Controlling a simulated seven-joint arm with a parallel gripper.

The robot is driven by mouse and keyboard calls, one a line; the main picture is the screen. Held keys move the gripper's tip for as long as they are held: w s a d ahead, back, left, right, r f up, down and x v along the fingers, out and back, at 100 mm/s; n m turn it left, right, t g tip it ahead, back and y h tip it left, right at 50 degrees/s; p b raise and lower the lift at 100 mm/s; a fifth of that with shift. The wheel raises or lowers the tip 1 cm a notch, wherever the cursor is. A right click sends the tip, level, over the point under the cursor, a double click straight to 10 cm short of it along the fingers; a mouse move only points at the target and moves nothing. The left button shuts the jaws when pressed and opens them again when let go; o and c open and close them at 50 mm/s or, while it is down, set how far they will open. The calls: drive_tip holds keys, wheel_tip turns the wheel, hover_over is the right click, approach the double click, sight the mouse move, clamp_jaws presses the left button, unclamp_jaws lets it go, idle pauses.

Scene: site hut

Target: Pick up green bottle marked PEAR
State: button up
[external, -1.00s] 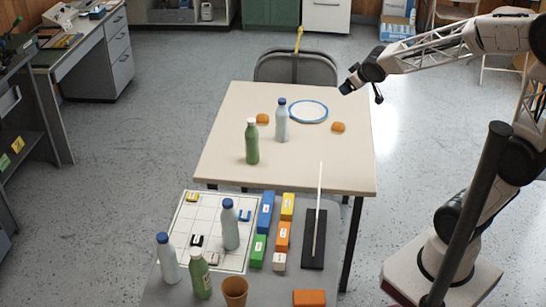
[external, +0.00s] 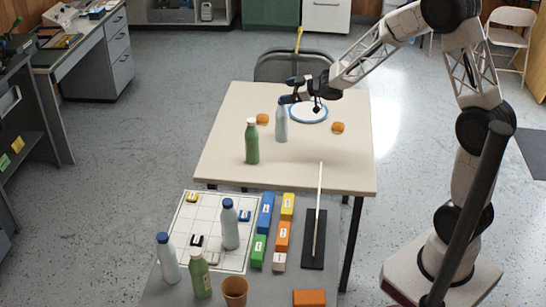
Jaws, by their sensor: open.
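Two green bottles with white caps are in the external view. One green bottle (external: 252,142) stands upright on the cream table, left of a clear bottle. The other green bottle (external: 200,275) stands on the grey table in front and has a pale label, too small to read. I cannot tell which one is marked PEAR. My gripper (external: 291,98) is open and empty at the top of the clear bottle with the blue cap (external: 281,123), partly hiding that cap. I cannot tell whether they touch. My gripper is up and right of the green bottle on the cream table.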

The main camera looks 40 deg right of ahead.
drive_tip(key=w+a+f+n+g+y, duration=0.25)
drive_tip(key=a+f+y, duration=0.25)
drive_tip(key=f, duration=0.4)
drive_tip(key=n+g+y, duration=0.3)
drive_tip(key=g+y, duration=0.1)
drive_tip(key=y, duration=0.1)
approach(252, 137)
drive_tip(key=w, duration=0.1)
drive_tip(key=w+f, duration=0.1)
drive_tip(key=w, duration=0.1)
drive_tip(key=shift+a+f, duration=0.3)
drive_tip(key=shift+f, duration=0.1)
drive_tip(key=shift+a, duration=0.1)
drive_tip(key=shift+x, duration=1.2)
drive_tip(key=shift+a, duration=0.1)
drive_tip(key=shift+x, duration=2.5)
drive_tip(key=shift+w+f, duration=0.1)
drive_tip(key=shift+c, duration=0.3)
